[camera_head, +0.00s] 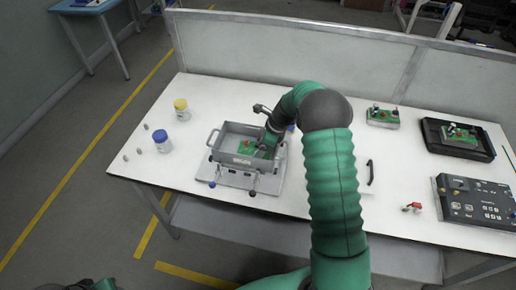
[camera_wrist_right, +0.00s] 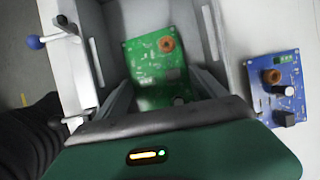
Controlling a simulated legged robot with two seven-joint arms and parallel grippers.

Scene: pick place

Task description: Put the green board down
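The green board (camera_head: 246,146) is inside the grey open-topped box (camera_head: 225,141) on the table. In the right wrist view the green board (camera_wrist_right: 158,62), with a copper-coloured ring part, lies between the two fingers of my right gripper (camera_wrist_right: 162,78). The fingertips are close to its two side edges; I cannot tell if they press on it or if the board rests on the box floor. In the head view my right gripper (camera_head: 264,150) reaches down into the box from the right. My left gripper is not in view.
The box sits on a fixture plate (camera_head: 213,174) with knobs. A blue board (camera_wrist_right: 276,88) lies right of the box. Yellow-lidded (camera_head: 182,110) and blue-lidded (camera_head: 162,141) jars stand left. Right are another green board (camera_head: 382,117), a black tray (camera_head: 432,138) and a control panel (camera_head: 474,203).

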